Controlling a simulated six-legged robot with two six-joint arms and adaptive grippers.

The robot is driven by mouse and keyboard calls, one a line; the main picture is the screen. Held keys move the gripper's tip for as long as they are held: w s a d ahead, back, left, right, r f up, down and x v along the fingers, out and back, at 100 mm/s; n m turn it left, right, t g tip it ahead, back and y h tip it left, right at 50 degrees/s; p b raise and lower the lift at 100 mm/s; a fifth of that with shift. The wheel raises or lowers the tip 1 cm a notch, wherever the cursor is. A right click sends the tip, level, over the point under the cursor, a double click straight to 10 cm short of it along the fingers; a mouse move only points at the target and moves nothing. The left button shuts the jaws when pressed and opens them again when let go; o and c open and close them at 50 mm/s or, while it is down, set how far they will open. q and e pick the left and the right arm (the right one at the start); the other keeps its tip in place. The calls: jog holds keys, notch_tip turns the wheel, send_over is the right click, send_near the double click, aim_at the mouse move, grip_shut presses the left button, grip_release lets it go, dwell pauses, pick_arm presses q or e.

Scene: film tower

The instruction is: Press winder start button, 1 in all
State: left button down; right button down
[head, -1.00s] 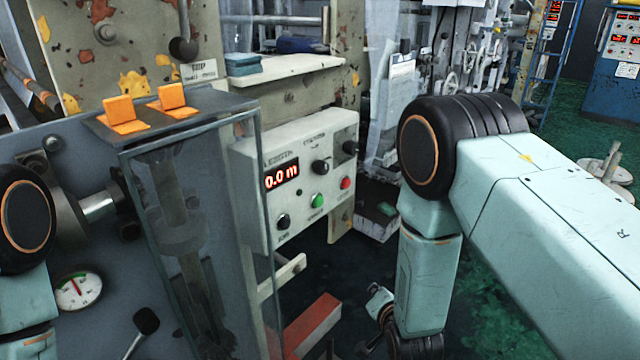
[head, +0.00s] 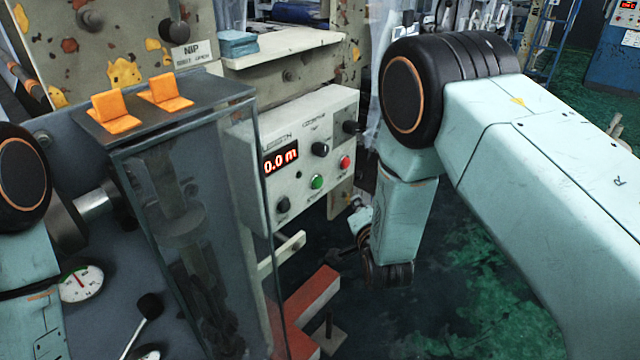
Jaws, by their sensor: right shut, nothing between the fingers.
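The winder control box (head: 303,150) is a cream panel with a red display reading 0.0 m. A green button (head: 317,182) sits on its lower middle, which looks like the start button. A red button (head: 345,162) is up and to its right. My right gripper (head: 342,253) is small and partly hidden by my right forearm. It is shut and empty, below and to the right of the green button, apart from the panel. My left arm shows at the left edge, but its gripper is out of view.
A clear-walled guard (head: 190,220) with orange hinges (head: 118,112) stands left of the box. A white shelf (head: 283,47) holding blue cloths is above it. The dark green floor at right is open.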

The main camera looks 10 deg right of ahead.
aim_at(318, 183)
jog(key=w+a+b, duration=0.2)
jog(key=w+a, duration=0.3)
jog(key=w, duration=0.1)
dwell(0.3)
jog(key=shift+w+d, duration=0.15)
dwell(0.5)
dwell(0.7)
jog(key=shift+w+a+b, duration=0.3)
jog(key=shift+b, duration=0.05)
